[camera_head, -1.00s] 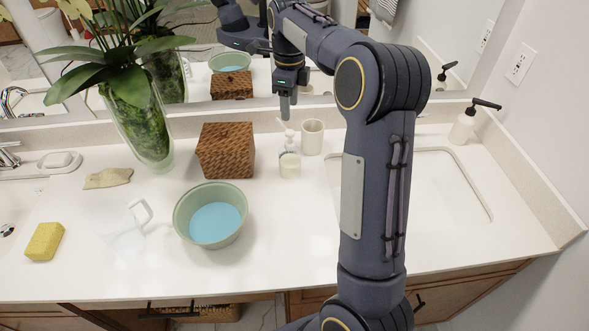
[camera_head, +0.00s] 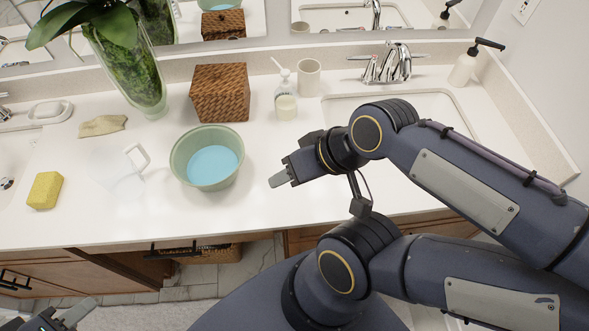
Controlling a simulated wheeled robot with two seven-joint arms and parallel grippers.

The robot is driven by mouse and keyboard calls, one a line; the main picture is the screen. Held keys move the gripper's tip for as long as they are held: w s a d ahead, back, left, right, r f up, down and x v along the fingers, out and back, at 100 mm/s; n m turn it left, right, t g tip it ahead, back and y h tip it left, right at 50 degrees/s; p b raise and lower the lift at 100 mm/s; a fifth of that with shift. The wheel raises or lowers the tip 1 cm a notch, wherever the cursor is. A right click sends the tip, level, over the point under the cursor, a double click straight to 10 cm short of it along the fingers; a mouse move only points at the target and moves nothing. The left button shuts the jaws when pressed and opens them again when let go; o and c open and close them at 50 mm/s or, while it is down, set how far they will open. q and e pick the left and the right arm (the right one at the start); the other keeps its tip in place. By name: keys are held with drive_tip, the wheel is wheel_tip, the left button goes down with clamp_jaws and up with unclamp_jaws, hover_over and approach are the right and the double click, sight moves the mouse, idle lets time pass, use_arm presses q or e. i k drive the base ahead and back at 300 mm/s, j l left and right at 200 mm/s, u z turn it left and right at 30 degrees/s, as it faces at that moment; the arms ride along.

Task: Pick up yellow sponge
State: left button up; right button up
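The yellow sponge (camera_head: 45,190) lies on the white counter near its front edge, at the left, with nothing touching it. My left gripper (camera_head: 76,312) shows in the bottom left corner, below the counter's front edge and well apart from the sponge. It is partly cut off by the frame, so its opening is unclear. My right gripper (camera_head: 281,179) is over the counter, to the right of the green bowl and far from the sponge. It is seen side-on, so I cannot tell whether its fingers are apart. I see nothing held in it.
A clear pitcher (camera_head: 122,172) stands right of the sponge, then the green bowl (camera_head: 180,168) with blue contents. A folded cloth (camera_head: 102,125), plant vase (camera_head: 128,75), wicker box (camera_head: 220,94), soap bottle (camera_head: 285,98) and cup (camera_head: 309,78) stand behind. Counter around the sponge is clear.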

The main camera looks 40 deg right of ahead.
sight(45, 190)
drive_tip(key=i+j, duration=0.15)
drive_tip(key=j, duration=0.25)
drive_tip(key=i+j, duration=0.2)
drive_tip(key=j, duration=0.2)
drive_tip(key=i+j, duration=0.15)
drive_tip(key=j, duration=0.25)
drive_tip(key=i+j, duration=0.15)
drive_tip(key=j, duration=0.25)
drive_tip(key=i+j+u, duration=0.1)
drive_tip(key=j, duration=0.3)
drive_tip(key=i, duration=0.05)
